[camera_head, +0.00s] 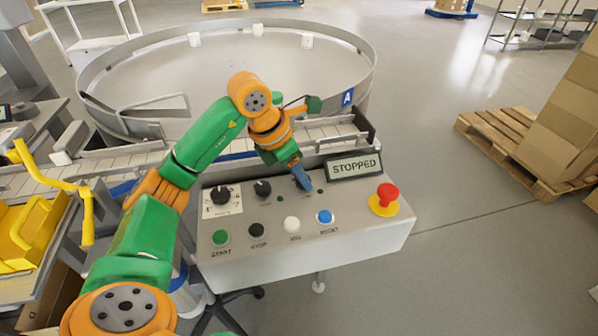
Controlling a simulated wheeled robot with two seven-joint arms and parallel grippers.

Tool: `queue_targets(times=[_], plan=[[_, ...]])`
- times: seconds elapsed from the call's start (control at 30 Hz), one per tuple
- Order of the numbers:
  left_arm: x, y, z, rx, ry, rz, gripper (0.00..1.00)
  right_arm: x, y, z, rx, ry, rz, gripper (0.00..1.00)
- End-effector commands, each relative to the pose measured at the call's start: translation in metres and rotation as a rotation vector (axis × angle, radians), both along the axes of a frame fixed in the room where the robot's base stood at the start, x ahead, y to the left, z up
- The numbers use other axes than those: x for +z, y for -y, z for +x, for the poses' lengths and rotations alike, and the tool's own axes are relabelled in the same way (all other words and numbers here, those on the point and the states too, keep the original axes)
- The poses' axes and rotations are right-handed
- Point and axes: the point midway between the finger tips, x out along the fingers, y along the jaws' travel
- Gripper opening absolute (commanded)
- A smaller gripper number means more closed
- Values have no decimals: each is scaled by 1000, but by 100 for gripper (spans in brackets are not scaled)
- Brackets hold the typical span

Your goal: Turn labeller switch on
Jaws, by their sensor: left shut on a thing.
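A grey control panel (265,255) stands in the middle, with a display (354,167) reading STOPPED. Two black rotary knobs (221,194) (262,188) sit on the left of its upper row. My left gripper (304,182) points down at the right end of this row and is shut on a switch knob there, which its blue fingers mostly hide. The label of that switch is too small or covered to read. My right gripper is not in view.
A red emergency button (387,193) on a yellow base sits right of the gripper. Green (220,238), black, white and blue (325,216) buttons line the panel's front. A conveyor (318,135) and a large round table (225,75) lie behind. Boxes (560,140) stand on a pallet at right.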

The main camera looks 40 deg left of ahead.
Motion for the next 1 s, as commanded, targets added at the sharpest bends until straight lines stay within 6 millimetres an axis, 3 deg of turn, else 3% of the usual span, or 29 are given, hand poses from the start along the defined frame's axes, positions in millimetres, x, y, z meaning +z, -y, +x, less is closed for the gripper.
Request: queue_targets(times=[0.6, 1.0], plan=[[4, -3, 3, -554, -1, -2, 0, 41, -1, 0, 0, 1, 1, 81], [1, -4, 5, -828, -1, -2, 0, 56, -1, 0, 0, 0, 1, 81]])
